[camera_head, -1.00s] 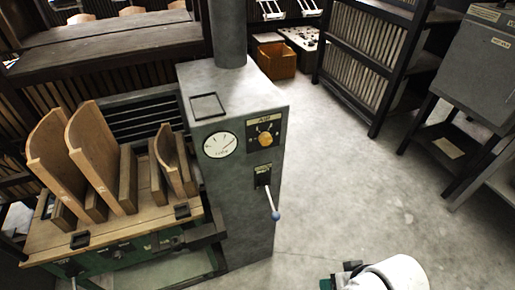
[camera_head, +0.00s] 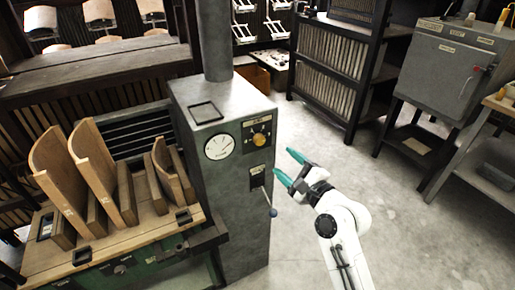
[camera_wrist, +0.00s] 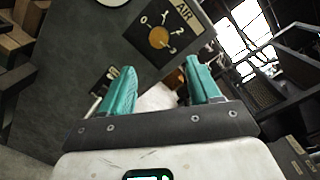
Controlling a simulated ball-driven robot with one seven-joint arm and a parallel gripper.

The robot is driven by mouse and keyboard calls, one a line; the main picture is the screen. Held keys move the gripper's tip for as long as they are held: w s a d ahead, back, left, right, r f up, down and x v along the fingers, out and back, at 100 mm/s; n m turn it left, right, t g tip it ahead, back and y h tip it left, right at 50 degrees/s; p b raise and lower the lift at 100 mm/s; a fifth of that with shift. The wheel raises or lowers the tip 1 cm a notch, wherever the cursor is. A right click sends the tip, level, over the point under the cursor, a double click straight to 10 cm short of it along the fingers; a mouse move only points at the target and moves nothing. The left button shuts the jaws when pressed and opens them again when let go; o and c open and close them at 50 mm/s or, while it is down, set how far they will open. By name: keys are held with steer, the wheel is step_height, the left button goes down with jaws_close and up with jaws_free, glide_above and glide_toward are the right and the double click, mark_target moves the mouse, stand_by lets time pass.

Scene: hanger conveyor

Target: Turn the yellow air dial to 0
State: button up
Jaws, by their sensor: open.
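The yellow air dial (camera_head: 260,139) is a round knob on a dark plate marked AIR, on the front of the grey machine column (camera_head: 237,205). In the wrist view the dial (camera_wrist: 159,38) shows with digits around it, 0 at its left. Its pointer is too small to read surely. My gripper (camera_head: 289,166) has teal fingers, spread apart and empty. It is to the right of the dial and slightly lower, apart from it. In the wrist view the dial lies beyond the fingertips, between the two fingers of my gripper (camera_wrist: 160,70).
A white gauge (camera_head: 219,147) is left of the dial. The floor between is clear.

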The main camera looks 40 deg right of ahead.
mark_target(262, 142)
steer(key=w, duration=0.3)
steer(key=w+d, duration=0.1)
steer(key=w, duration=0.6)
steer(key=shift+d+p, duration=0.3)
steer(key=shift+d, duration=0.1)
steer(key=c, duration=1)
steer(key=shift+c, duration=0.2)
